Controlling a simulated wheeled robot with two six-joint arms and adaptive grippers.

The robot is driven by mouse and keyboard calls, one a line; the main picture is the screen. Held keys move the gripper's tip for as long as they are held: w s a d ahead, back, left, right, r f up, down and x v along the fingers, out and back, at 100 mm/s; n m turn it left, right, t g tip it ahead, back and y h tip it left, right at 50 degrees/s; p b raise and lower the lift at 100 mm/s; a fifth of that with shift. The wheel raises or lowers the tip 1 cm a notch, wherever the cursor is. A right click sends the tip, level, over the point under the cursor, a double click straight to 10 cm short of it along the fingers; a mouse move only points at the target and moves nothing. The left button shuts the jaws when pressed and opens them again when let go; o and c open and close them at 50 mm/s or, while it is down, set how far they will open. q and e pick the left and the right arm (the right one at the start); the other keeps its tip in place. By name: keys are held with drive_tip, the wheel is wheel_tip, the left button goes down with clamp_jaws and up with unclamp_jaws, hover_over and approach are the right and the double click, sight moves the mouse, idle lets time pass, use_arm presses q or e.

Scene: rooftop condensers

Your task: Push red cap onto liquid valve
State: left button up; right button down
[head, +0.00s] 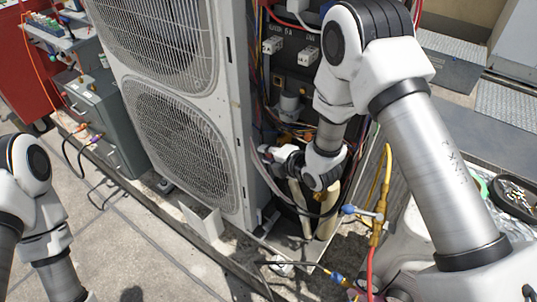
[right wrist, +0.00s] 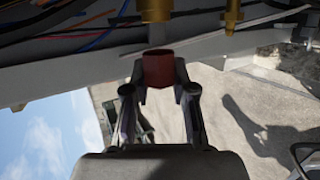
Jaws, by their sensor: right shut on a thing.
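In the right wrist view the red cap (right wrist: 160,69) sits between the fingertips of my right gripper (right wrist: 161,88), which is shut on it. A brass valve fitting (right wrist: 156,10) is straight beyond the cap, in line with it. A pale stem (right wrist: 157,34) shows between fitting and cap; I cannot tell whether the cap touches it. A second brass fitting (right wrist: 232,16) is to the right; the frames do not label which is the liquid valve. In the head view my right gripper (head: 277,155) is at the condenser's open side, its tips partly hidden. My left gripper is out of view.
The condenser (head: 218,110) stands open with wiring inside. A yellow hose (head: 386,165) and a brass fitting with a blue handle (head: 349,210) are close to the right arm. Grey cabinet (head: 107,120) and red cart (head: 25,85) stand left. Concrete at front left is mostly clear.

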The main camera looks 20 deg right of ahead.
drive_tip(key=shift+w+d+r, duration=0.1)
drive_tip(key=shift+w+d, duration=0.85)
drive_tip(key=shift+d, duration=0.3)
idle(1.6)
drive_tip(key=c, duration=0.9)
unclamp_jaws()
drive_tip(key=shift+o, duration=0.2)
